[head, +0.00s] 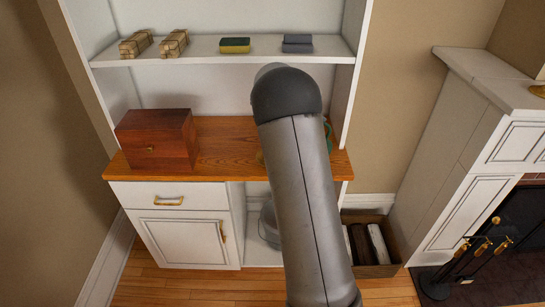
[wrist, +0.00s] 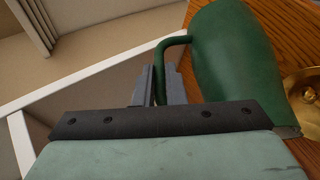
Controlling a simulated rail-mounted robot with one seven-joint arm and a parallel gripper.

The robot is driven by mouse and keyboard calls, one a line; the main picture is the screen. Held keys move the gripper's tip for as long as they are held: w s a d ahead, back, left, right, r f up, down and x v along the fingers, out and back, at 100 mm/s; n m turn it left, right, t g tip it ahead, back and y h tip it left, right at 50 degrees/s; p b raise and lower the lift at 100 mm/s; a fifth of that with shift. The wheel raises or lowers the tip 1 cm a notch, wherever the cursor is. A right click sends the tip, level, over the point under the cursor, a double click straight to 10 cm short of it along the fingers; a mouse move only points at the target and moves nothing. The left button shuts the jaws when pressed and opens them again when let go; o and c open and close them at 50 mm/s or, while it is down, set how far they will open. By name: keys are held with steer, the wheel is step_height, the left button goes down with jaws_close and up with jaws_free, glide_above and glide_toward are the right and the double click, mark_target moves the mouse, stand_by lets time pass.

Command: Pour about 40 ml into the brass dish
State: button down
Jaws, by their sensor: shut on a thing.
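My gripper (wrist: 158,88) is shut on the handle of a green jug (wrist: 235,60), and its grey fingers sit on either side of the handle. The jug's body fills the upper right of the wrist view; its inside and contents are hidden. The brass dish (wrist: 304,92) is cut off at the right edge of the wrist view, beside the jug's lower right end. In the head view my arm hides most of both.
A wooden box (head: 157,138) stands on the left of the wooden counter (head: 225,140). The shelf (head: 205,48) above holds two wrapped bundles (head: 154,43), a yellow and green sponge (head: 235,45) and a grey item (head: 297,43). A crate (head: 375,268) stands on the floor at right.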

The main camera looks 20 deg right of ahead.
steer(key=shift+s+d+r+m+y+p, duration=0.35)
steer(key=shift+d+y, duration=0.25)
steer(key=shift+y, duration=0.1)
steer(key=d+y+p, duration=0.1)
steer(key=s+d+f+t+y+p, duration=0.1)
steer(key=d+y+p, duration=0.1)
steer(key=shift+s+d+f+m+t, duration=0.1)
steer(key=shift+s+f+m+t, duration=0.2)
steer(key=shift+m+t, duration=0.1)
steer(key=shift+s+d+f+t+y+p, duration=0.25)
steer(key=shift+d+f+y+p, duration=0.3)
steer(key=shift+y+p, duration=0.4)
steer(key=shift+d+f+m+t+y+p, duration=0.25)
steer(key=shift+d+f+t+y+p, duration=0.15)
steer(key=shift+f+y+p, duration=0.4)
steer(key=shift+d+f+m+t+y+p, duration=0.25)
steer(key=shift+f+t+y+p, duration=0.2)
steer(key=shift+f+y+p, duration=0.3)
